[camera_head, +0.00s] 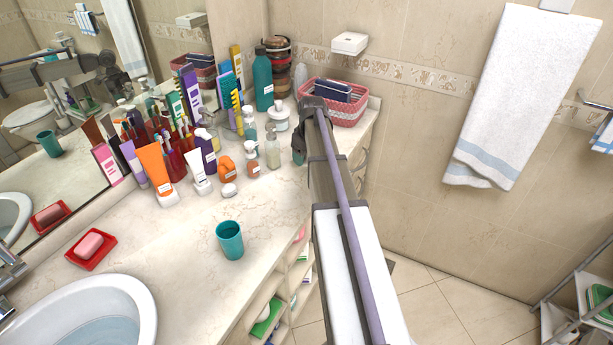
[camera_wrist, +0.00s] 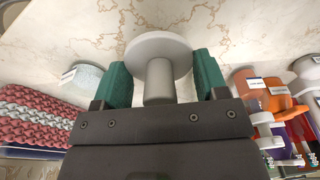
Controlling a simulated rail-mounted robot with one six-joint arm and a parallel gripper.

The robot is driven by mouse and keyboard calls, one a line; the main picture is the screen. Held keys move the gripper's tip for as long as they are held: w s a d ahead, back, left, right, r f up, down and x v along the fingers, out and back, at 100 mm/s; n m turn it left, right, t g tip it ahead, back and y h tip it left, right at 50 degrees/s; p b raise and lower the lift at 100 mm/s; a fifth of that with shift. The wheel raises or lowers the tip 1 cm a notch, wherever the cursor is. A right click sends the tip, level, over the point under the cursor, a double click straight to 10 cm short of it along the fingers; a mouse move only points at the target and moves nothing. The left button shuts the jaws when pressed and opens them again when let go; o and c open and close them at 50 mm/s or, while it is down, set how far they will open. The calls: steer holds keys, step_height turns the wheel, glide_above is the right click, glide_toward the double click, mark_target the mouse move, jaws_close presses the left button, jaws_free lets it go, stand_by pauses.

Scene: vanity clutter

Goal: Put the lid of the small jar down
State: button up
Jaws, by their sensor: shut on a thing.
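In the wrist view my gripper (camera_wrist: 162,78) has its two teal fingers around a pale grey lid (camera_wrist: 160,47), a round disc with a short stem. The fingers are shut on it, and the stem points back towards the gripper's body. The marble counter shows behind the lid; I cannot tell whether the lid touches it. In the head view my gripper (camera_head: 299,156) is at the counter's right edge, partly behind my arm, and the lid is hidden. A pale container with a label (camera_wrist: 84,80) stands left of the fingers in the wrist view; I cannot tell if it is the small jar.
A red-and-white woven basket (camera_head: 345,110) stands behind my gripper. Pump bottles (camera_head: 272,150), an orange tube (camera_head: 155,165) and other toiletries crowd the left. A teal cup (camera_head: 230,240) stands towards the front, with bare counter around it. The counter's right edge is close.

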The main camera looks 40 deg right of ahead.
mark_target(307, 158)
steer(key=shift+f, duration=0.2)
step_height(307, 158, down, 4)
steer(key=b, duration=0.3)
steer(key=shift+b, duration=0.4)
steer(key=shift+r+p, duration=0.3)
steer(key=shift+f, duration=0.25)
steer(key=o, duration=0.9)
steer(key=shift+r, duration=0.1)
steer(key=r+p, duration=0.4)
steer(key=s+r+p, duration=0.1)
steer(key=r+p, duration=0.7)
steer(key=shift+s+d+r, duration=0.15)
steer(key=shift+s+r, duration=0.1)
steer(key=shift+f, duration=0.1)
